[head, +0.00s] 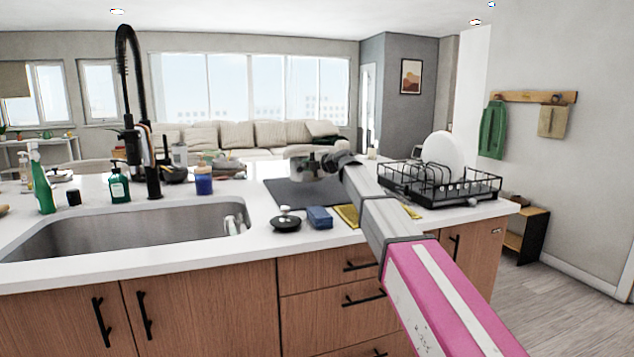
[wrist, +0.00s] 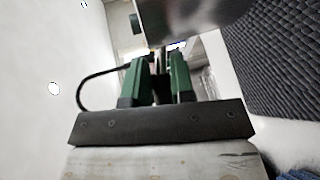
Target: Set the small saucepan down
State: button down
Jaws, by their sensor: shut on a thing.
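The small saucepan (head: 303,170) is a grey metal pan just above or on the dark mat (head: 290,195) behind the sink's right end. Part of its metal side shows at the top of the wrist view (wrist: 185,22), close to the textured mat (wrist: 280,50). I cannot tell whether its base touches the mat. My gripper (head: 330,162) is at the pan's right side, at the end of my outstretched arm. In the wrist view its green fingers (wrist: 160,65) are shut on the saucepan, whose handle is mostly hidden between them.
A black dish rack (head: 440,190) with a white plate (head: 442,153) stands right of the mat. In front lie a blue sponge (head: 320,217), a yellow cloth (head: 348,216) and a small black dish (head: 285,223). The sink (head: 120,230) is to the left.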

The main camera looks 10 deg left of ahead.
aim_at(306, 179)
jog(key=shift+w+d+f, duration=0.1)
jog(key=shift+d+f, duration=0.35)
jog(key=shift+f, duration=0.5)
jog(key=shift+w+d+f, duration=0.1)
jog(key=shift+d+f, duration=0.4)
jog(key=shift+f, duration=0.4)
jog(key=shift+d+f, duration=0.45)
jog(key=shift+f, duration=0.5)
jog(key=c, duration=1)
grip_release()
jog(key=shift+f, duration=0.15)
jog(key=v, duration=1.2)
